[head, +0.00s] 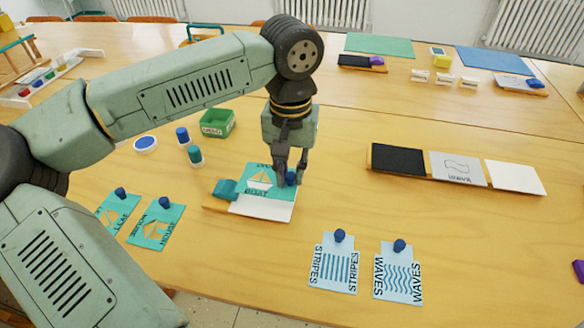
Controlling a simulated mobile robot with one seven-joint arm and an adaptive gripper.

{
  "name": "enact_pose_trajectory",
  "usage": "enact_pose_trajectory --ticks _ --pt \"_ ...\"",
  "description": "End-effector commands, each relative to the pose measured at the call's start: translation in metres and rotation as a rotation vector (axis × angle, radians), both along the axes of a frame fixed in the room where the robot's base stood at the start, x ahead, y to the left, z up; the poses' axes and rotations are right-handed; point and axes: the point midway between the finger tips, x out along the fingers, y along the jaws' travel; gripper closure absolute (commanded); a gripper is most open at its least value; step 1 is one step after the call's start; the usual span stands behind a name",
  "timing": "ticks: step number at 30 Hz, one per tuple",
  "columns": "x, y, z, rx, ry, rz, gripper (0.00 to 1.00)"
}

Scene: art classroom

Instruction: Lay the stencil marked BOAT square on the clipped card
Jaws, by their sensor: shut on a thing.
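The teal BOAT stencil (258,180), with a boat-shaped cut-out, is over the white card (262,209). The card lies on a wooden board (213,203) under a teal clip (226,188) at its left. My gripper (289,183) is shut on the stencil near its right side, where its fingers partly hide a dark blue knob. The stencil covers the back of the card, and a white strip shows along the front. The stencil looks offset toward the back. I cannot tell whether it touches the card or hovers just above it.
LEAF (113,212) and HOUSE (157,225) stencils lie front left; STRIPES (335,265) and WAVES (399,275) stencils lie front right. A long tray (472,170) is at right.

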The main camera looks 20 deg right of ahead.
Motion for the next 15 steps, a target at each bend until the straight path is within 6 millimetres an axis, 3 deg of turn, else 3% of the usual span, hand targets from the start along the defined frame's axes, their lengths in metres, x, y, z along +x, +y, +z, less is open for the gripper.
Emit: enact_pose_trajectory --ticks 15 --pt "0.000 0.000 -0.050 -0.001 0.001 0.000 1.00"
